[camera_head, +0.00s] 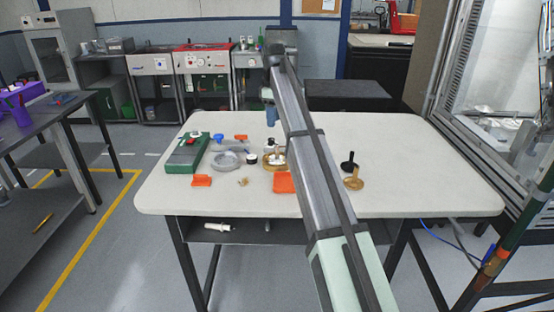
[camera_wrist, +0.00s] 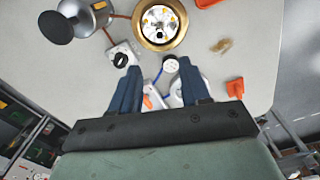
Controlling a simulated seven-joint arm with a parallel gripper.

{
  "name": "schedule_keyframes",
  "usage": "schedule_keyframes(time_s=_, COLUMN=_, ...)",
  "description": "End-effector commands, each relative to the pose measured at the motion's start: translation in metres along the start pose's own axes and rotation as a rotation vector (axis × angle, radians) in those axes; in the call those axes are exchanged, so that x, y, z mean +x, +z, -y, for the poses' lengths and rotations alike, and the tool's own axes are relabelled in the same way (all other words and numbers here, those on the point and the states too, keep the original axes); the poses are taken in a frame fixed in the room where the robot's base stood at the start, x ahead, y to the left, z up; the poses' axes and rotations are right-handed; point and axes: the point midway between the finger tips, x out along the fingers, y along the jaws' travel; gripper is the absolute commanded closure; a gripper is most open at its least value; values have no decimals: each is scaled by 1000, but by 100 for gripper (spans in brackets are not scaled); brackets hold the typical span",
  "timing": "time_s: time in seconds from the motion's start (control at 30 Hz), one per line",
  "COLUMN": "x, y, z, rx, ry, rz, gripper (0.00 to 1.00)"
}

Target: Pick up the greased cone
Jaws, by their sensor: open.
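I cannot tell for certain which part is the greased cone. A small, shiny, tan piece (camera_wrist: 221,46) lies right of the brass-rimmed housing (camera_wrist: 160,42) in the wrist view and may be it. It also shows near the table's front in the head view (camera_head: 242,181). My gripper (camera_wrist: 158,75) has two blue fingers spread apart, with nothing held between them. In the head view my gripper (camera_head: 270,119) hangs above the far part of the table, beyond the brass-rimmed housing (camera_head: 266,165). Parts on the table show between and behind the fingers in the wrist view.
A green case (camera_head: 186,154), a grey dish (camera_head: 226,161) and several orange pieces crowd the left. A black part (camera_head: 348,163) and a brass part (camera_head: 353,183) stand right of my arm. A dark-capped metal cylinder (camera_wrist: 80,18) stands nearby. The table's right side is clear.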

Motion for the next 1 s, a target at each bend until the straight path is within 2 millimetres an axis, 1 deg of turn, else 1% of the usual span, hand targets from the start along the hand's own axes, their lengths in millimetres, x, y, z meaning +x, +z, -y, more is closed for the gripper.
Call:
schedule_keyframes(time_s=0.03, x=-1, y=4, z=-2, rx=-5, ry=2, rz=6, gripper=54)
schedule_keyframes(time_s=0.13, x=3, y=7, z=-3, rx=-9, ry=2, rz=10, gripper=54)
schedule_keyframes(time_s=0.27, x=16, y=7, z=-2, rx=-9, ry=1, rz=9, gripper=54)
schedule_keyframes(time_s=0.5, x=56, y=8, z=-1, rx=-8, ry=1, rz=8, gripper=54)
schedule_keyframes(time_s=0.63, x=75, y=8, z=-2, rx=-8, ry=1, rz=8, gripper=54)
schedule_keyframes(time_s=0.7, x=81, y=7, z=-2, rx=-8, ry=2, rz=8, gripper=54)
schedule_keyframes(time_s=0.87, x=87, y=8, z=-2, rx=-8, ry=2, rz=7, gripper=54)
schedule_keyframes(time_s=1.0, x=99, y=12, z=1, rx=-7, ry=1, rz=8, gripper=54)
